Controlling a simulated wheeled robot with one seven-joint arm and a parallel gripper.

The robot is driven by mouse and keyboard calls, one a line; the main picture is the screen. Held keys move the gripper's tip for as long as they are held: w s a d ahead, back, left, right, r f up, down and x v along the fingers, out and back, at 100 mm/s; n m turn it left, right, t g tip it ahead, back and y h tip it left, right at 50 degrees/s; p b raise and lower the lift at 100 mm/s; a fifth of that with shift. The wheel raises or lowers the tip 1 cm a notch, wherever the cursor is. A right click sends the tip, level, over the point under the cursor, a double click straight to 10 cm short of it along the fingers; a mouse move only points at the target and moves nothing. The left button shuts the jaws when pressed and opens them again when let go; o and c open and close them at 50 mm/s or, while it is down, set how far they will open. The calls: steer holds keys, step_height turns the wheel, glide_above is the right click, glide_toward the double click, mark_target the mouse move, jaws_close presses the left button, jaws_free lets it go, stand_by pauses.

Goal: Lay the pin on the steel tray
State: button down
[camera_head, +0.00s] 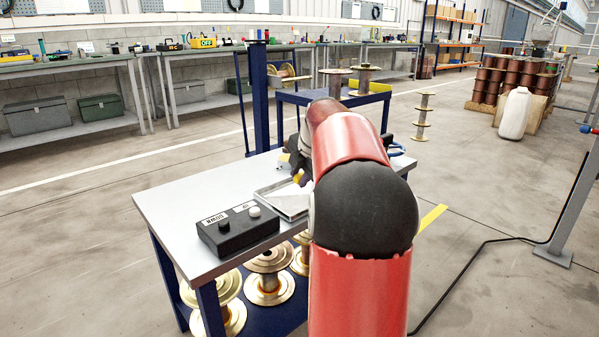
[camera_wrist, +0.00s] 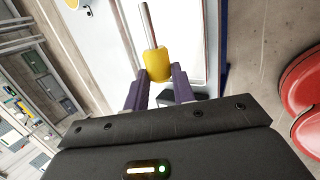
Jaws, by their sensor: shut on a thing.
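The pin has a yellow grip (camera_wrist: 157,65) and a bare steel rod. My gripper (camera_wrist: 161,78) is shut on the yellow grip, with a dark finger on each side. The rod points away from the gripper, towards the top of the wrist view. The steel tray (camera_wrist: 186,35) lies behind the pin in the wrist view; I cannot tell how far the pin is above it. In the head view the shallow tray (camera_head: 291,206) lies on the grey table, partly hidden by my red and black arm. A small bit of yellow shows there beside the arm.
A black button box (camera_head: 238,236) stands left of the tray on the table (camera_head: 180,208). Metal spools (camera_head: 268,275) stand on the shelf below. Behind is a blue frame (camera_head: 259,95) with more spools. A black cable (camera_head: 470,262) crosses the floor on the right.

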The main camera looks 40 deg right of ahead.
steer(key=shift+f+b, duration=2.05)
steer(key=shift+f, duration=1.05)
steer(key=c, duration=1.1)
jaws_free()
steer(key=p+v, duration=0.1)
steer(key=v, duration=0.6)
steer(key=shift+s+r, duration=0.1)
steer(key=shift+r, duration=0.3)
steer(key=shift+a, duration=0.15)
